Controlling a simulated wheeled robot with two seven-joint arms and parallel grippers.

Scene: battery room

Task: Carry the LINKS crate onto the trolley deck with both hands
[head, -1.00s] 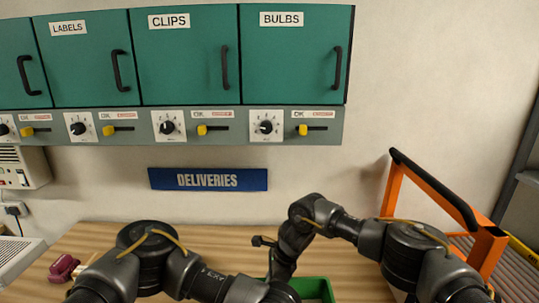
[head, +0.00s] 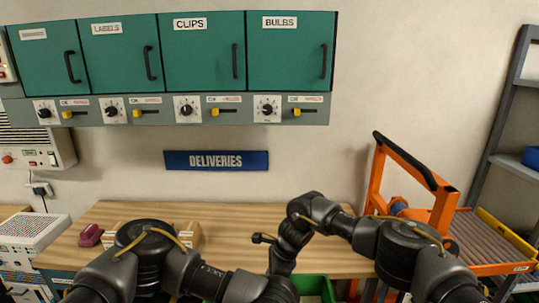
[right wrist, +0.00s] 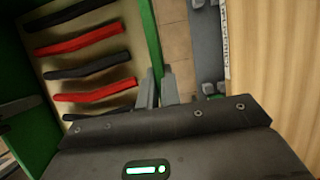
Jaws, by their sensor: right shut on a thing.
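The green crate (head: 318,287) shows only in part at the bottom of the head view, between my arms and in front of the bench. In the right wrist view, the crate's green wall (right wrist: 150,35) runs beside several red and black links (right wrist: 88,65) lying inside. My right gripper (right wrist: 160,88) is shut on that wall. My left arm reaches in from the left towards the crate, but its gripper is hidden in the head view. The orange trolley (head: 440,212) stands at the right, with a grey ribbed deck (head: 490,240).
A wooden bench (head: 230,225) runs along the wall, with a dark red object (head: 90,236) at its left. Green cabinets (head: 205,55) hang above a blue DELIVERIES sign (head: 216,160). Grey shelving (head: 500,110) stands at far right. Floor (right wrist: 175,35) shows between crate and bench.

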